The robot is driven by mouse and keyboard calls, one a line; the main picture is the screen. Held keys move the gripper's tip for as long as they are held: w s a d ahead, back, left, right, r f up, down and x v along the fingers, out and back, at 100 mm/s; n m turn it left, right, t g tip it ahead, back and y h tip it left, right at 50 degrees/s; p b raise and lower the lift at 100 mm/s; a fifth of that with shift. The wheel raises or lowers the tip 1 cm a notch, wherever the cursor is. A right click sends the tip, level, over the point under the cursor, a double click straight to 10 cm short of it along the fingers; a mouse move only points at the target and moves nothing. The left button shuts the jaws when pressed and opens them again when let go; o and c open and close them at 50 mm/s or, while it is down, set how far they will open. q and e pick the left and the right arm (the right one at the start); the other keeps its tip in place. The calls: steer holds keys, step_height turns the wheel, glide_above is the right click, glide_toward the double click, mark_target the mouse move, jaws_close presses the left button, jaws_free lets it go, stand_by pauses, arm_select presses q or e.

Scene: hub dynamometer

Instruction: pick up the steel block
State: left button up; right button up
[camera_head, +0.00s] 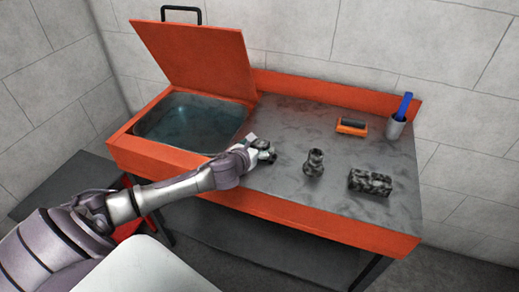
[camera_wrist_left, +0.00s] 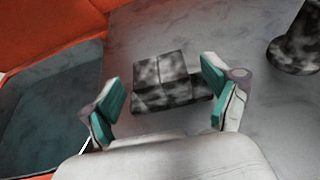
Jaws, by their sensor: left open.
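A blocky, mottled grey-black steel block (camera_wrist_left: 160,72) with a stepped shape lies on the worktop in the left wrist view. My left gripper (camera_wrist_left: 160,92) is open, with a teal-padded finger towards each side of the block; I cannot tell whether either finger touches it. In the head view my left gripper (camera_head: 262,152) is over the worktop just right of the basin, and it largely hides what lies under it. My right gripper is not in view.
A flanged dark part (camera_head: 314,162) stands right of the gripper, with another mottled block (camera_head: 370,182) beyond it. A brush (camera_head: 352,126) and a grey cup (camera_head: 395,127) with a blue-handled item are at the back right. The basin (camera_head: 190,122) has its orange lid (camera_head: 200,60) raised.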

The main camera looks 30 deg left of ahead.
arm_select(q)
steer(key=shift+x, duration=1.1)
steer(key=shift+r, duration=0.1)
steer(key=shift+s, duration=0.1)
steer(key=c, duration=1.6)
steer(key=shift+r, duration=0.1)
jaws_close()
